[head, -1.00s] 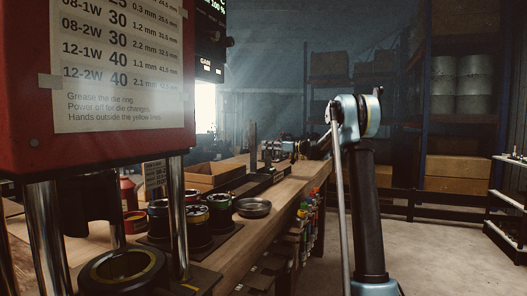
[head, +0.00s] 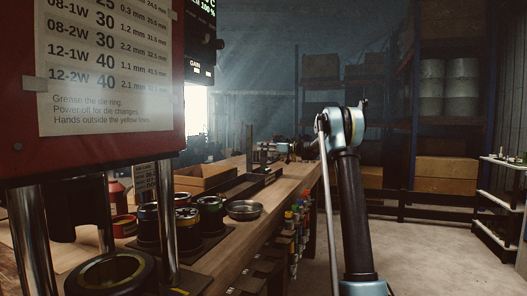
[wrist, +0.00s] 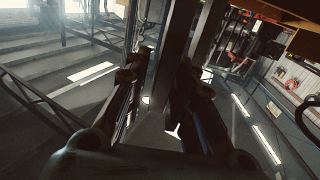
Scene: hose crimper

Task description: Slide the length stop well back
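A thin dark upright post (head: 249,145) stands far along the bench in the head view, beside my gripper (head: 262,153). I cannot tell for sure whether this post is the length stop. My gripper is small and dark there, and its fingertips are hard to make out. In the wrist view, the two dark fingers of my gripper (wrist: 160,95) are spread with a gap between them. A dark bar (wrist: 183,50) shows in line with that gap. I cannot tell whether it touches a finger.
The red crimper (head: 105,160) with its label fills the left. Several dies (head: 188,228) and a metal bowl (head: 243,209) are on the wooden bench (head: 285,190). Open trays (head: 205,178) lie behind them. The floor right of the bench is clear.

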